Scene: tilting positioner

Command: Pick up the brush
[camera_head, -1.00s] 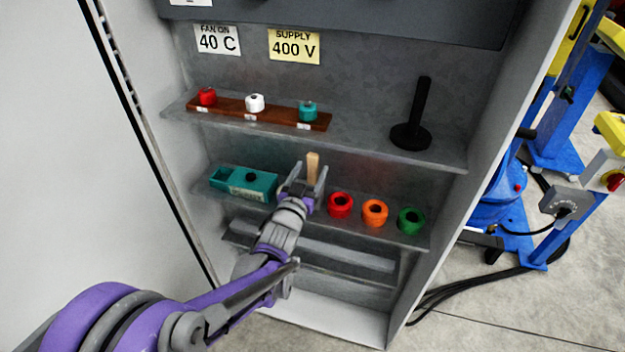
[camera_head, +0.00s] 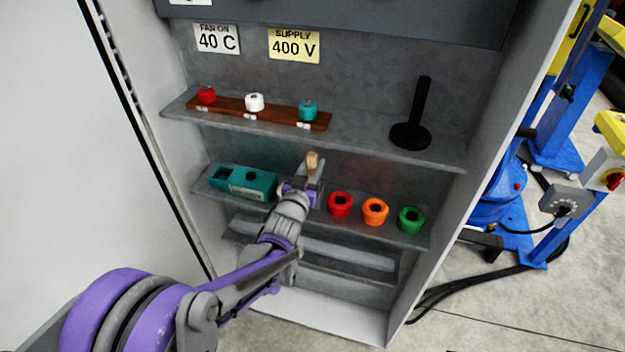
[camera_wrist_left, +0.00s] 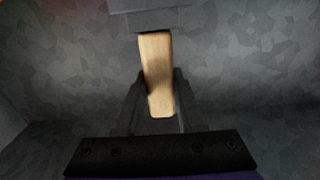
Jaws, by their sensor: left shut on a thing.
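The brush shows as a light wooden handle (camera_head: 312,160) standing up above the lower shelf, between the teal box and the red ring. In the left wrist view the wooden handle (camera_wrist_left: 157,75) is in the middle, slightly tilted. My left gripper (camera_head: 310,174) is shut on the brush, its fingers around the handle. It also shows in the left wrist view (camera_wrist_left: 157,98). My right gripper is not in view.
A teal box (camera_head: 244,182) stands left of my gripper. Red (camera_head: 340,212), orange (camera_head: 375,220) and green (camera_head: 411,227) rings sit to its right. The upper shelf (camera_head: 365,145) overhangs behind, with a black post (camera_head: 411,130) on it. The cabinet's side walls bound the space.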

